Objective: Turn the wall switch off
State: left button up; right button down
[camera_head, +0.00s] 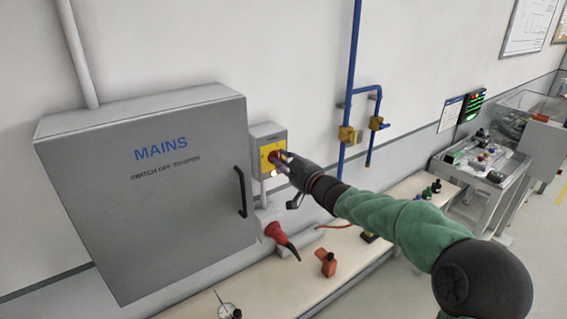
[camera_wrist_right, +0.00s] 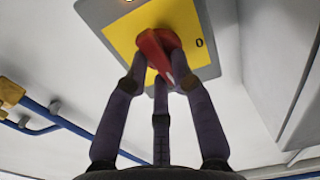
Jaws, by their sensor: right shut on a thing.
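The wall switch (camera_head: 268,138) is a small grey box with a yellow face, mounted on the wall just right of the grey MAINS cabinet (camera_head: 150,190). Its red handle (camera_head: 275,157) is partly hidden by my right gripper (camera_head: 284,163). In the right wrist view, the red handle (camera_wrist_right: 157,48) stands out from the yellow plate (camera_wrist_right: 190,20), tilted, with a white mark on it. A "0" is printed on the plate to its right. My right gripper (camera_wrist_right: 160,85) is shut on the handle, fingers around it. My left gripper is not in view.
Blue pipes with brass valves (camera_head: 347,134) run on the wall to the right. A bench (camera_head: 290,275) below holds a red plug (camera_head: 277,234), an orange object (camera_head: 326,263) and small bottles. The cabinet has a black door handle (camera_head: 240,192) close to the switch.

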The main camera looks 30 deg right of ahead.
jog(key=n+b, duration=0.3)
jog(key=n, duration=0.1)
jog(key=shift+a, duration=0.1)
jog(key=n+b, duration=0.2)
jog(key=n, duration=0.2)
jog(key=shift+a+f+n+b, duration=0.1)
jog(key=shift+a+n+b, duration=0.05)
jog(key=shift+n+b, duration=0.2)
jog(key=shift+a+n+b, duration=0.15)
jog(key=shift+n+b, duration=0.9)
jog(key=shift+n, duration=1)
jog(key=shift+a+n+b, duration=0.1)
jog(key=shift+n+b, duration=0.9)
jog(key=shift+n, duration=1)
jog(key=c, duration=1)
grip_release()
jog(key=shift+c, duration=0.2)
jog(key=shift+s, duration=0.1)
jog(key=s, duration=1.2)
jog(key=shift+d, duration=0.45)
